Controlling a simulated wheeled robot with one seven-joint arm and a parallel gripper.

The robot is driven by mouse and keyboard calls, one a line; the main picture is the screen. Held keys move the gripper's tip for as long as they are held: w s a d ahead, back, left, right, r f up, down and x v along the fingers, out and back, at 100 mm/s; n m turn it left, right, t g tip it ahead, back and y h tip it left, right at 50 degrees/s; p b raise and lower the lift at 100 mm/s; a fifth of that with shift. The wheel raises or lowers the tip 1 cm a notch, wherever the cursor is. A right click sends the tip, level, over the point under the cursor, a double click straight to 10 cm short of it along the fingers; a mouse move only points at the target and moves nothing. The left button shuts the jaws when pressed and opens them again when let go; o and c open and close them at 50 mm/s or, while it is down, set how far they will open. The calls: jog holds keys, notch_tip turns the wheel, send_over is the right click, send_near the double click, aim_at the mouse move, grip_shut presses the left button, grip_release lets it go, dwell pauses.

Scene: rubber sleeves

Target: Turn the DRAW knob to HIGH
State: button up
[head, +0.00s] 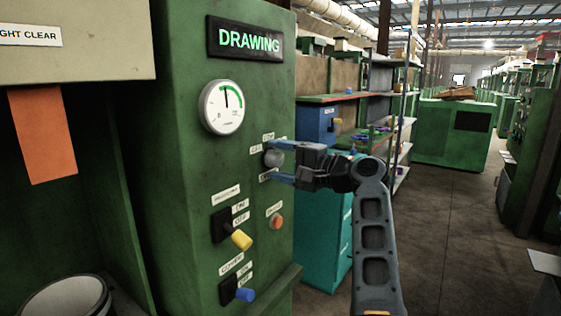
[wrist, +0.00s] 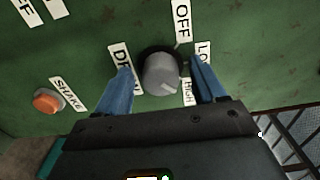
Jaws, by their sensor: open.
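The grey round DRAW knob (head: 273,158) is on the front of the green DRAWING machine (head: 180,215). In the wrist view the knob (wrist: 160,75) sits between labels: DRAW on the left, partly covered by a finger, OFF above, a cut-off LO label at upper right and HIGH at lower right. A faint line shows on the knob's lower right, but I cannot tell its setting for sure. My gripper (head: 281,161) is open, with blue fingers on either side of the knob. In the wrist view my gripper (wrist: 162,83) shows a gap on both sides of it.
Below the knob are an orange SHAKE button (wrist: 47,101), a yellow-handled switch (head: 240,239) and a blue-handled switch (head: 244,294). A round gauge (head: 222,107) is above left, its needle near the top. Shelves (head: 385,95) stand behind; the floor at right is open.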

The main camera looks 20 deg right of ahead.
jog(key=shift+s, duration=0.1)
jog(key=b+v, duration=0.1)
jog(key=v, duration=0.6)
jog(key=shift+s+d+b, duration=0.25)
jog(key=shift+b, duration=0.1)
